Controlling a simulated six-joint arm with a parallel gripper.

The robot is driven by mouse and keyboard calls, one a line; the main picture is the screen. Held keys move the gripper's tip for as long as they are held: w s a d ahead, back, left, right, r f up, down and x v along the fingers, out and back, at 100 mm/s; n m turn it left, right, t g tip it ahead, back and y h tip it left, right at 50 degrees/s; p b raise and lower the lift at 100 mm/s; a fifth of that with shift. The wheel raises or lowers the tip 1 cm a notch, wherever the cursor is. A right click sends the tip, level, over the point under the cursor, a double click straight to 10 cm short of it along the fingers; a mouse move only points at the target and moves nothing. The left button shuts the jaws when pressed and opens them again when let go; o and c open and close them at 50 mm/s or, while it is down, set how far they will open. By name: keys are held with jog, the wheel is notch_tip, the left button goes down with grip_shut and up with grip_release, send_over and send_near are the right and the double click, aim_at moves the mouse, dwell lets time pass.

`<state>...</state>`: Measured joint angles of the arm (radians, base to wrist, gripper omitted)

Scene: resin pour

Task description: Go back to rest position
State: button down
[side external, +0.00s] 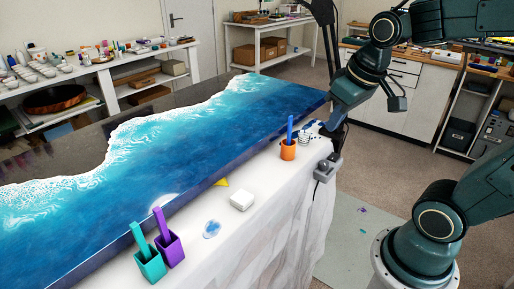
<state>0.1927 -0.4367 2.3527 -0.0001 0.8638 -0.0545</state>
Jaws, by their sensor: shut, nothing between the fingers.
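My gripper (335,133) is at the far right end of the covered table, beside the orange cup, with its fingers shut and empty. Its fingertips are small and dark here, and I cannot tell whether they touch anything. The blue resin panel (215,125) with white wave patterns lies along the table behind the cup.
A teal cup (151,266) and a purple cup (170,249), each holding a stick, stand at the near left. A grey device (324,168) sits at the table edge below my gripper.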

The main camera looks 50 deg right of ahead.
jog(key=s+a+n+t, duration=0.1)
jog(key=s+a, duration=0.3)
jog(key=s, duration=0.2)
jog(key=shift+s+a+r+n+y, duration=0.2)
jog(key=shift+a+r+n+y, duration=0.1)
jog(key=shift+a+y, duration=0.1)
dwell(0.7)
